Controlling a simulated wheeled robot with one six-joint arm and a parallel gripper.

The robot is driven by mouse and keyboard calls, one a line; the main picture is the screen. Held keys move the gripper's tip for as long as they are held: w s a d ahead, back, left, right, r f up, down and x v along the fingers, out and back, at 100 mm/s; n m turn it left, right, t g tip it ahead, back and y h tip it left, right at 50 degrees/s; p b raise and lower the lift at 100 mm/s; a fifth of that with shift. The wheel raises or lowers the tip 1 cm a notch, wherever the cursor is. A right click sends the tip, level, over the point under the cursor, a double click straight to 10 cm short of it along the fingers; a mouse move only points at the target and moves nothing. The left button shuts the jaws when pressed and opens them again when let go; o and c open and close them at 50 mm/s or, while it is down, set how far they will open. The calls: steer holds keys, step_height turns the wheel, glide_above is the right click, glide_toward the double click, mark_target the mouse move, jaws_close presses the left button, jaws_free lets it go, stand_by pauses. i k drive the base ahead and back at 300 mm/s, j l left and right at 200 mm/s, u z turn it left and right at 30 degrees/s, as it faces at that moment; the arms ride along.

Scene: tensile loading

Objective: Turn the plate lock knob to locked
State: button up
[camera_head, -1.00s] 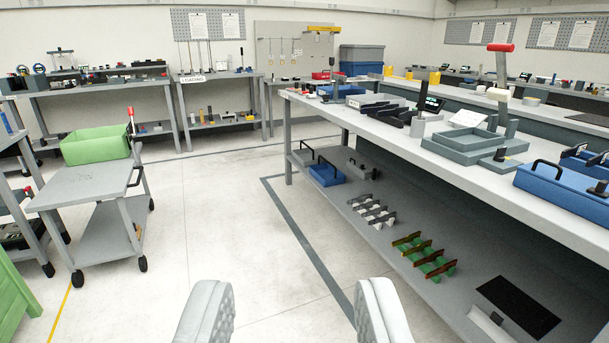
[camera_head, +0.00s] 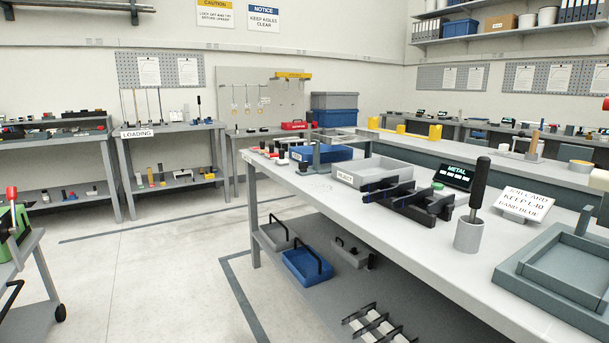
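I cannot make out a plate lock knob for certain in this view. A grey framed plate fixture (camera_head: 562,268) lies on the long bench at the right, cut off by the picture edge. A black upright handle (camera_head: 480,184) stands in a light grey round holder (camera_head: 468,235) on the same bench. A red knob or grip end (camera_head: 605,104) shows only partly at the right edge. My gripper is outside the picture, so its fingers are hidden from me.
The long grey bench (camera_head: 432,258) carries a grey tray (camera_head: 386,172), black racks (camera_head: 408,200), a METAL display (camera_head: 457,178) and a job card (camera_head: 524,203). Blue and grey bins (camera_head: 305,266) sit on its lower shelf. The floor (camera_head: 160,265) left of the bench is clear. A cart (camera_head: 30,300) stands at left.

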mark_target(303, 166)
steer(key=i+j+z, duration=0.2)
steer(key=i, duration=0.45)
steer(key=i+j+z, duration=0.25)
steer(key=i+j, duration=1.6)
